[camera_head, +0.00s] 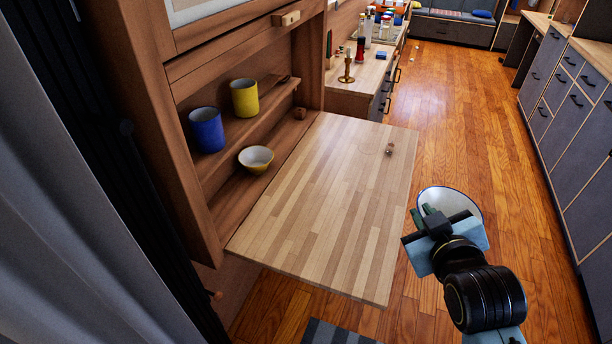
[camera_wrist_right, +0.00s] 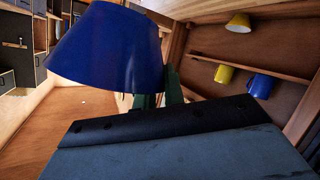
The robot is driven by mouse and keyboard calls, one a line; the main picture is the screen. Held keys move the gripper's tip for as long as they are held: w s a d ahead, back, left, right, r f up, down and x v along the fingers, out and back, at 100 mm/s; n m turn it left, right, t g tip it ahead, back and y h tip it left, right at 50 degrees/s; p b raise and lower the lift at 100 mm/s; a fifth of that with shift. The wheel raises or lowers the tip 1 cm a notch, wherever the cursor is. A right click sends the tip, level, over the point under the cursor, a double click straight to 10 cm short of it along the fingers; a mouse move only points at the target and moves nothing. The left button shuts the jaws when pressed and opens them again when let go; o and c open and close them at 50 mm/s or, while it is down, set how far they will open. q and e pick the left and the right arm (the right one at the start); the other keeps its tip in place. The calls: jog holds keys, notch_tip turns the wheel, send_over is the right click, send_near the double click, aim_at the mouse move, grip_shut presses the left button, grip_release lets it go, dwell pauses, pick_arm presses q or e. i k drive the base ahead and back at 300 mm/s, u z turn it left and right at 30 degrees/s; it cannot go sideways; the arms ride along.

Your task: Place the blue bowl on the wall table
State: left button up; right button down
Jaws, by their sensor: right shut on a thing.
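The blue bowl (camera_wrist_right: 108,52) is in my right gripper, its blue outer side filling the upper left of the right wrist view. In the head view the bowl (camera_head: 452,201) shows its white inside and thin blue rim. My right gripper (camera_head: 431,213) is shut on its near left edge. Bowl and gripper are just off the right edge of the wall table (camera_head: 320,215), apparently over the floor; the exact height is hard to tell. The wall table is a light wood fold-down board, mostly bare. My left gripper is not in view.
A small brown item (camera_head: 389,149) lies near the table's far right. Shelves behind the table's left edge hold a blue mug (camera_head: 207,131), a yellow mug (camera_head: 244,98) and a yellow bowl (camera_head: 256,159). A counter with bottles (camera_head: 361,50) stands beyond. Floor (camera_head: 480,130) at right is free.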

aim_at(352, 178)
jog(key=u, duration=0.05)
jog(key=i, duration=1)
